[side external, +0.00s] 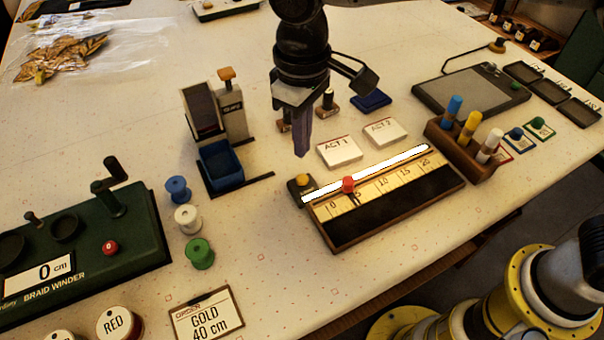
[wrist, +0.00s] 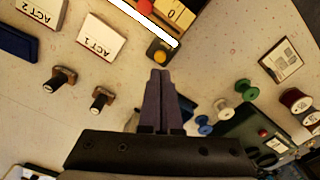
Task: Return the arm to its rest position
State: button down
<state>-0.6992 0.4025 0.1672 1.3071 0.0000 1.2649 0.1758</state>
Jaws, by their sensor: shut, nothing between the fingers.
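My gripper (side external: 302,150) is shut and empty, pointing down above the middle of the costume table (side external: 270,250). Its fingertips are left of the ACT 1 block (side external: 339,151) and above and behind the yellow button (side external: 302,180). In the wrist view the closed fingers of my gripper (wrist: 160,75) point toward the yellow button (wrist: 160,57), apart from it.
A measuring board (side external: 387,200) with a red slider (side external: 348,184) lies right of my gripper. A blue bin (side external: 222,167) stands left, with several spools (side external: 187,219) nearby. The braid winder (side external: 80,250) is at front left. A wooden rack (side external: 460,150) holds three coloured pegs.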

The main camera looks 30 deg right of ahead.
jog(key=shift+r, duration=0.1)
dwell(0.4)
jog(key=shift+w+d+r, duration=0.1)
jog(key=shift+w+d, duration=0.15)
jog(key=shift+d, duration=0.05)
jog(key=s+d+r+m+t+y, duration=0.1)
jog(key=s+d+r+m+t, duration=0.1)
jog(key=d+r, duration=0.65)
jog(key=s+d+r+m+t, duration=0.15)
jog(key=d+r, duration=0.35)
jog(key=d, duration=0.6)
jog(key=s+d+m+t, duration=0.1)
jog(key=s+d+m, duration=0.1)
jog(key=s+d, duration=0.65)
jog(key=s+d+f+t+h, duration=0.1)
jog(key=s+d+f, duration=0.1)
jog(key=s+f, duration=0.7)
jog(key=shift+d+f, duration=0.2)
jog(key=shift+f, duration=0.15)
